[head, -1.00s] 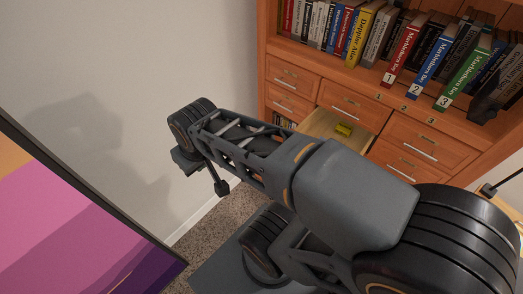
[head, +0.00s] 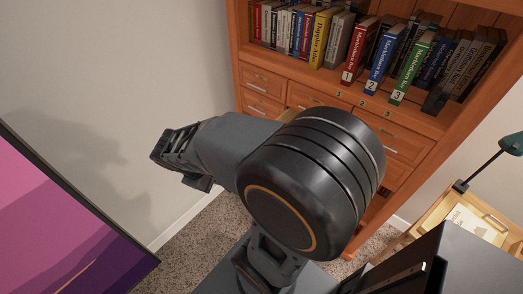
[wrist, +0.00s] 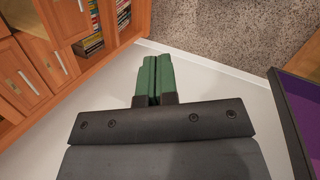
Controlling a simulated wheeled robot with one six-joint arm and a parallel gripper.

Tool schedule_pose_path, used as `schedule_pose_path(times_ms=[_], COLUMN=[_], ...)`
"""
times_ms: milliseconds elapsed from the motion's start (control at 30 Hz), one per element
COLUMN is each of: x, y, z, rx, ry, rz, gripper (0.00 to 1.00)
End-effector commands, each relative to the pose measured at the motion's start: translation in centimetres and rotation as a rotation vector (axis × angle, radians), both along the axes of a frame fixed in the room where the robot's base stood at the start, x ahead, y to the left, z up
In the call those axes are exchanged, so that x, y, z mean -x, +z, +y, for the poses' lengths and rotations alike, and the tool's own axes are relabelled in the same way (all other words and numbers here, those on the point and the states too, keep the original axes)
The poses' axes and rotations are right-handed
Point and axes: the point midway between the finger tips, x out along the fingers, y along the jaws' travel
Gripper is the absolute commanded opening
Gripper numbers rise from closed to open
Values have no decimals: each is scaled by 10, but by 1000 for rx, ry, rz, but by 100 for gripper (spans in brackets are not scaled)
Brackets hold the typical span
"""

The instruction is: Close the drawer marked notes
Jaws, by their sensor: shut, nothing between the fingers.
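An open drawer in the orange wooden bookcase is mostly hidden behind my arm in the head view; only a pale sliver of the open drawer (head: 284,115) shows. In the wrist view an orange panel that looks like the pulled-out drawer (wrist: 66,18) juts out at the upper left. I cannot read any drawer label. My gripper (wrist: 155,60) has its two green fingers together, with nothing between them. It is apart from the drawer, to its right in the wrist view, over the pale wall and floor edge.
The bookcase (head: 262,57) holds rows of books above other closed drawers. A pink and purple screen or picture (head: 60,220) stands at the left. A small wooden table (head: 440,212) with a lamp is at the right. Carpet (head: 225,218) lies between.

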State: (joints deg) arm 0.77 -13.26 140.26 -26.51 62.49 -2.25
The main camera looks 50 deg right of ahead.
Motion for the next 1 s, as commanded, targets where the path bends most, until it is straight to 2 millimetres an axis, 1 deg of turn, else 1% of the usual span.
schedule_pose_path(times_ms=[33,100,200,300,433,500,633,700,833,967,1000], x=[1,0,-7,-20,-39,-48,-61,-65,-69,-69,-69], y=[-23,-40,-59,-78,-101,-113,-129,-135,-139,-139,-138], z=[-17,-42,-73,-96,-114,-119,-123,-125,-133,-151,-159], rx=[90,224,399,554,714,780,865,892,916,918,918], ry=[51,136,266,400,563,636,737,771,801,803,802], rz=[132,298,519,703,876,941,1015,1037,1055,1058,1057], gripper=[0,0,0,0,0,0,0,0,0,0,0])
